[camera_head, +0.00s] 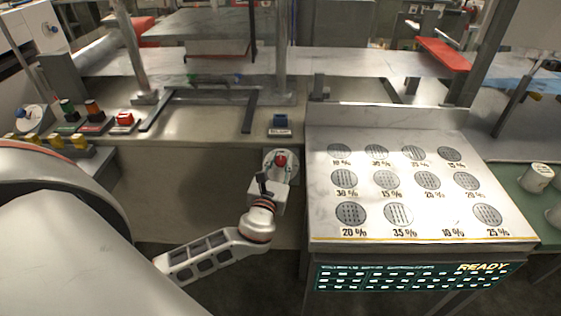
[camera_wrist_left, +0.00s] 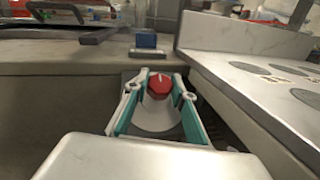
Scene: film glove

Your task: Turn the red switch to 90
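The red switch (camera_head: 281,160) is a small red knob with a white pointer line. It sits on a pale round plate on the front face of the counter, left of the white panel. My left gripper (camera_head: 274,177) is right in front of it in the head view. In the left wrist view the red knob (camera_wrist_left: 159,86) lies between the two spread fingertips (camera_wrist_left: 160,77), with a narrow gap on each side. The left gripper looks open, and contact with the knob cannot be made out. The scale marks are too small to read. My right gripper is out of view.
A blue button block (camera_head: 281,121) stands on the counter just above the switch. The marble panel (camera_head: 420,240) with round perforated spots and percent labels is close on the right. A red button (camera_head: 125,118) and other controls stand at the left. A dark frame lies on the counter.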

